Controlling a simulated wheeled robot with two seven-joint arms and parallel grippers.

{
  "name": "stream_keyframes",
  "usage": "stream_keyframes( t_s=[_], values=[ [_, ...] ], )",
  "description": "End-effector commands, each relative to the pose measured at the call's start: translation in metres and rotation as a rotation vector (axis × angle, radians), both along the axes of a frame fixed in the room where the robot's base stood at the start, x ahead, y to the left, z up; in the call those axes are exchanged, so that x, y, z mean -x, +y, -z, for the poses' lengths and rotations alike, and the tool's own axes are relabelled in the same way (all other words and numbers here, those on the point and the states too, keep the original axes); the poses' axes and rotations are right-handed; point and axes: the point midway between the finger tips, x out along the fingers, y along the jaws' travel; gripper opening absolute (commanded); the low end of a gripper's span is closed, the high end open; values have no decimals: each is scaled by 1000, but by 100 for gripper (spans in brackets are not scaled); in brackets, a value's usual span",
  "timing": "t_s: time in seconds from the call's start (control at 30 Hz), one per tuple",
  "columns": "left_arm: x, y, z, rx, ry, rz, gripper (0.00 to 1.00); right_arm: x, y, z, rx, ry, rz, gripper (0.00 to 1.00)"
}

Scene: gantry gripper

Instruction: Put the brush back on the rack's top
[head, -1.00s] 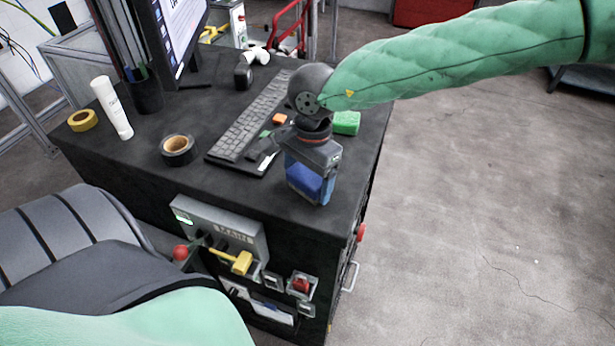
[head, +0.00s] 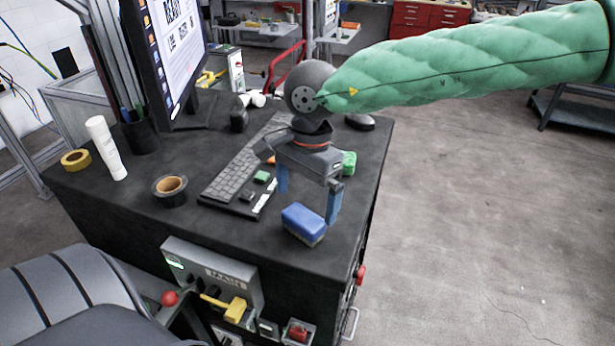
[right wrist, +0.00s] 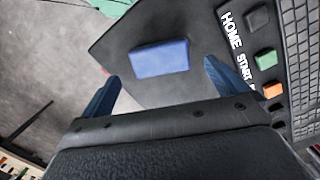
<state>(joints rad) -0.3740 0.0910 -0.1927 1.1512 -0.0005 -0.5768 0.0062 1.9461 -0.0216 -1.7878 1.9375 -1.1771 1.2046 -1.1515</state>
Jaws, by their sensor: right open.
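The brush appears to be the blue block with a tan underside (head: 304,224), lying flat on the black desk top near its front right edge. It also shows in the right wrist view (right wrist: 159,58), lying beyond the fingertips. My right gripper (head: 308,193) is open and empty, its two blue fingers pointing down, above and just behind the block. In the right wrist view the gripper (right wrist: 161,76) has a finger on either side, apart from the block. I cannot make out which thing is the rack. My left gripper is out of view.
A keyboard (head: 236,172) and a small button panel lie left of my right gripper. A green block (head: 349,163) is behind it. The desk's right edge drops to open floor (head: 455,230).

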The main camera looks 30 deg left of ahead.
Motion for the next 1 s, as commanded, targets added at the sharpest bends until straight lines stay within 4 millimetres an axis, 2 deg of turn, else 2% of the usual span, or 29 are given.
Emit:
stream_keyframes(
  t_s=[0.2,0.4,0.6,1.0],
  values=[
    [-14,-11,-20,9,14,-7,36,-4,0,-31,-2,-1,1,99],
    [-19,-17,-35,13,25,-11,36,-6,0,-50,-1,0,0,99],
    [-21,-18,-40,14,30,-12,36,-6,0,-57,0,-1,-1,99],
    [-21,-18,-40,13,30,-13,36,-6,0,-57,0,0,0,99]
  ],
)
